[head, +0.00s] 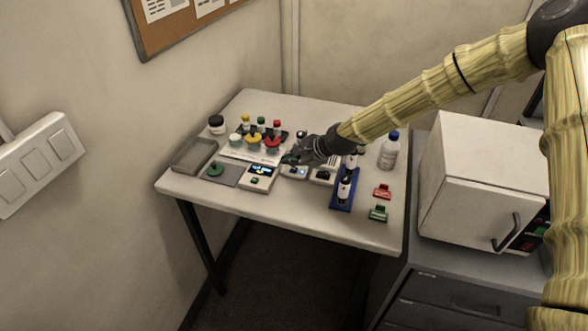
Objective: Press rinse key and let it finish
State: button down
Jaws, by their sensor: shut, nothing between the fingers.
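My gripper (290,159) is shut and empty, reaching in from the right over the middle of the table. Its tips are just above or at the back of a small pale device (294,172) with a bluish face; I cannot tell whether they touch it. Left of that stands a white device (258,178) with a lit dark display and a small green spot on its front. Another small pale device (323,177) with a dark part stands to the right, partly under the gripper. I cannot read any labels, so which key is the rinse key is not clear.
On the table (300,212) are a grey tray (193,153), a grey mat (220,174) with a green object, several coloured-cap vessels, a blue rack (343,192) with dark bottles, a white bottle (389,152), and red (382,191) and green (378,213) clips. The front edge is clear.

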aim_at(292, 171)
jog(key=shift+r+p, duration=1.35)
jog(key=shift+r, duration=1.2)
